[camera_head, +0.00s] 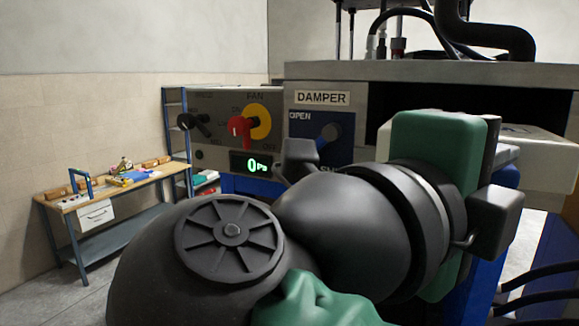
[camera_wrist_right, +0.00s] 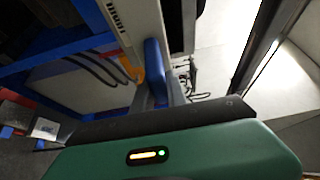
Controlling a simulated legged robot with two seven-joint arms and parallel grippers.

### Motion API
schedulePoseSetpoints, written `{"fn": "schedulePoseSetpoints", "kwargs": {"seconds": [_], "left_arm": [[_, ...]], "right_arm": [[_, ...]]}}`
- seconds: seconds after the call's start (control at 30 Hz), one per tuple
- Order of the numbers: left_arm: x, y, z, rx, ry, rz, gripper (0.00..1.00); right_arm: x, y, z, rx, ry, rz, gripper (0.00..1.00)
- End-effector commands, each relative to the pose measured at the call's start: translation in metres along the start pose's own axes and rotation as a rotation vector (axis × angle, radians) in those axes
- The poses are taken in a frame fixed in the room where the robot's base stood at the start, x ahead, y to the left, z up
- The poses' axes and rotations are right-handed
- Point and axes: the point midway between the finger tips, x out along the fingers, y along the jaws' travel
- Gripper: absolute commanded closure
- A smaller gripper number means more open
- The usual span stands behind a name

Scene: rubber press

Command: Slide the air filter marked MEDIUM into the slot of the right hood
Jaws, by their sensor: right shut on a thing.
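My right gripper (camera_head: 478,175) is in front of the machine's dark opening (camera_head: 384,105), at the right of the head view. Its fingertips are mostly hidden there by its green and black wrist. In the wrist view the gripper (camera_wrist_right: 162,95) is shut on a blue piece (camera_wrist_right: 154,62), which looks like the grip of the air filter. A pale slab (camera_wrist_right: 142,22) with dark marks runs beside it. A pale box (camera_head: 547,165) shows just behind the gripper in the head view, probably the filter. I cannot read MEDIUM or tell whether it touches the slot. My left gripper is not in view.
A DAMPER panel (camera_head: 322,98) with a knob and a FAN panel (camera_head: 257,97) with a red knob are left of the opening. Dark hoses (camera_head: 530,285) hang at the lower right. A workbench (camera_head: 110,190) stands far left, with open floor before it.

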Motion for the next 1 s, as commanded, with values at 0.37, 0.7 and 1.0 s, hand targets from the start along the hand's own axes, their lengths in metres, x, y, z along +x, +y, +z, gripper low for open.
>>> {"fn": "schedulePoseSetpoints", "kwargs": {"seconds": [0.37, 0.7, 1.0], "left_arm": [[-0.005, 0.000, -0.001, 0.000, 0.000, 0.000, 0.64], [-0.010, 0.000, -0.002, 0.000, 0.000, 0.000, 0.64], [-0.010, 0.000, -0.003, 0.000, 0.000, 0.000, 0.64]], "right_arm": [[0.037, -0.002, 0.024, 0.000, 0.000, -0.004, 1.00], [0.074, -0.001, 0.043, 0.000, 0.000, -0.002, 1.00], [0.106, -0.001, 0.060, 0.000, 0.000, -0.002, 1.00]]}}
